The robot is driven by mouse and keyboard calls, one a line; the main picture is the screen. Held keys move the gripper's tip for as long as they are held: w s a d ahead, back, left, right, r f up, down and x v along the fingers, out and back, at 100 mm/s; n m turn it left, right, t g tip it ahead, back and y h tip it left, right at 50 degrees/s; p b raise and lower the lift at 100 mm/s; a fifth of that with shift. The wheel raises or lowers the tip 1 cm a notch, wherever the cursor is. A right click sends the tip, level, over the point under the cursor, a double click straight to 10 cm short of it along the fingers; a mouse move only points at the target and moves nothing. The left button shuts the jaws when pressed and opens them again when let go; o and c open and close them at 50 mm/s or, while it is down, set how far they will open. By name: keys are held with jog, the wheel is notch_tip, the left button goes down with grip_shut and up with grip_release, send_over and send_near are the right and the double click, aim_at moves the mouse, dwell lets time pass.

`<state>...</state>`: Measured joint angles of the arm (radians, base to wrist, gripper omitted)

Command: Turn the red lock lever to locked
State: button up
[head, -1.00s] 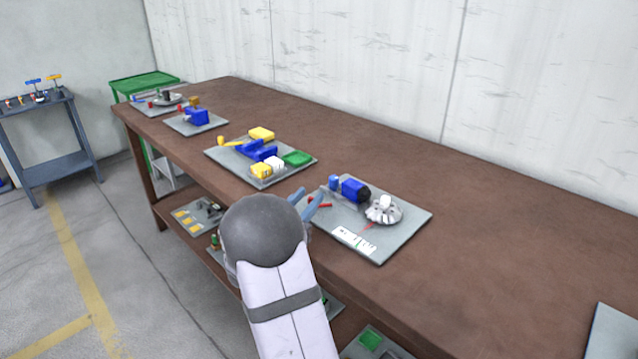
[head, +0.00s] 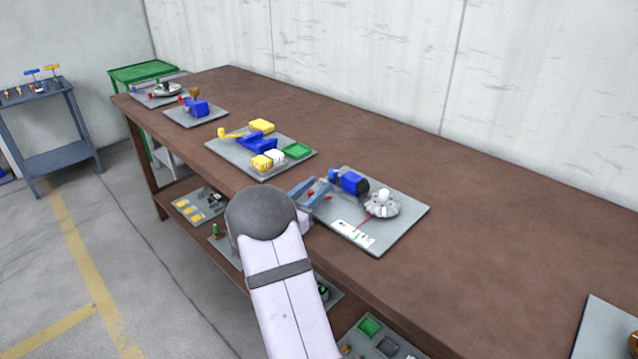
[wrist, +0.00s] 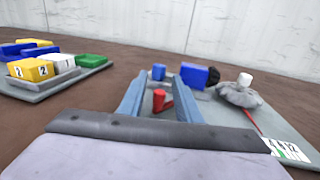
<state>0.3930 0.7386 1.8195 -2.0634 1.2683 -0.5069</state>
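The red lock lever (wrist: 160,99) stands on the near-left part of a grey board (wrist: 235,121). In the wrist view it shows as a short red upright piece with a small arm to its right. My gripper (wrist: 158,80) is open, with one blue-grey finger on each side of the lever in that view. The lever looks nearer the right finger; I cannot tell whether they touch. In the head view my gripper (head: 320,186) reaches over the board's left edge, and the lever is mostly hidden by the fingers.
On the same board are a blue block with a black end (head: 352,182), a round grey part with a white knob (head: 383,203) and a white marked plate (head: 353,233). A second board (head: 228,152) with yellow, blue and green parts lies to the left.

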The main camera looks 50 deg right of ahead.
jog(key=shift+w+d, duration=0.2)
jog(key=shift+d, duration=0.75)
grip_shut()
jog(key=n+t+b, duration=0.1)
jog(key=t+b, duration=0.1)
jog(key=shift+s+a+f+n+t+y, duration=0.2)
jog(key=shift+n+t+y, duration=0.1)
jog(key=shift+n+y, duration=0.1)
jog(key=shift+a+r+n+t+y+b, duration=0.2)
jog(key=shift+a+n+t+y+b, duration=0.15)
jog(key=shift+n+t+b, duration=0.5)
grip_release()
